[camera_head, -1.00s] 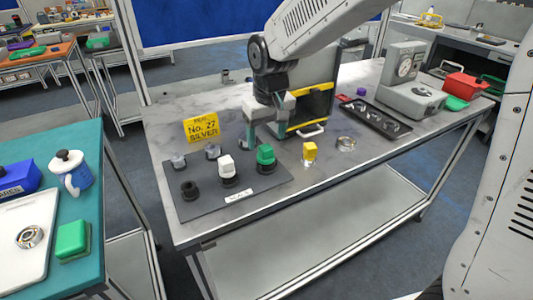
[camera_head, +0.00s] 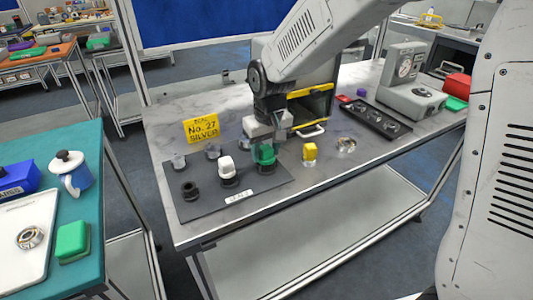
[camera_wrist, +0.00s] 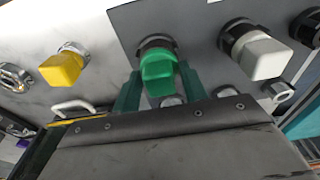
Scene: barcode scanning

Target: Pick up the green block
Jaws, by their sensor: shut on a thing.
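The green block (camera_head: 265,154) sits on a black round holder on the dark grey plate (camera_head: 205,205) on the metal table. In the wrist view the green block (camera_wrist: 158,72) is upright on its dark round base, between the two green fingers. My gripper (camera_head: 265,145) comes down from above onto the block. In the wrist view my gripper (camera_wrist: 158,80) is shut on the green block, one finger on each side. The fingers hide part of the block's sides.
A white block (camera_head: 227,167) stands on a holder left of the green one, and a yellow block (camera_head: 310,152) stands to the right. Several grey and black holders share the plate. A yellow sign (camera_head: 201,128) and a cabinet (camera_head: 318,105) stand behind.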

